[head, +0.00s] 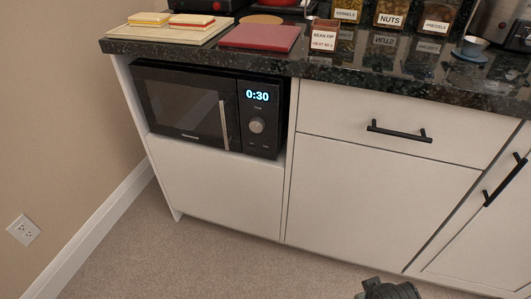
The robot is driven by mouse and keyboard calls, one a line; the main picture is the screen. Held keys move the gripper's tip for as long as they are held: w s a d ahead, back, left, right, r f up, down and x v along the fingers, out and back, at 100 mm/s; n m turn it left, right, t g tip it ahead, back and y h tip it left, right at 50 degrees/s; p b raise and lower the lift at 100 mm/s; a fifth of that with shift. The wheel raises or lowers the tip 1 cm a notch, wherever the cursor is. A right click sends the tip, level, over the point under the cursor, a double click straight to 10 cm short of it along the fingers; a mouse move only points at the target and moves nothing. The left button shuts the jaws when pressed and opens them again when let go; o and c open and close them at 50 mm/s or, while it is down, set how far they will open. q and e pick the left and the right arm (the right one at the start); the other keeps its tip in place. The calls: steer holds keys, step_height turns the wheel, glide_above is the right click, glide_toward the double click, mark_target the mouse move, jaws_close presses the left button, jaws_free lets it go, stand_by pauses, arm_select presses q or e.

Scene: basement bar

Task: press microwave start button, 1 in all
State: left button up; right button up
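The black microwave (180,105) sits in an open cubby of the white cabinet under the counter. Its door is shut, with a vertical silver handle (223,125). The control panel on its right has a lit display (257,96) reading 0:30 and a round silver knob (257,125). Small marks, too small to read, lie below the knob; I cannot tell which one is the start button. A dark part of what looks like my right gripper (388,290) shows at the bottom edge, well below and right of the microwave. Its fingers cannot be made out. My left gripper is not in view.
The dark stone counter (350,75) overhangs the microwave. Black handles (399,131) protrude from the cabinet. The carpet (215,265) in front is clear.

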jaws_close()
stand_by(1.0)
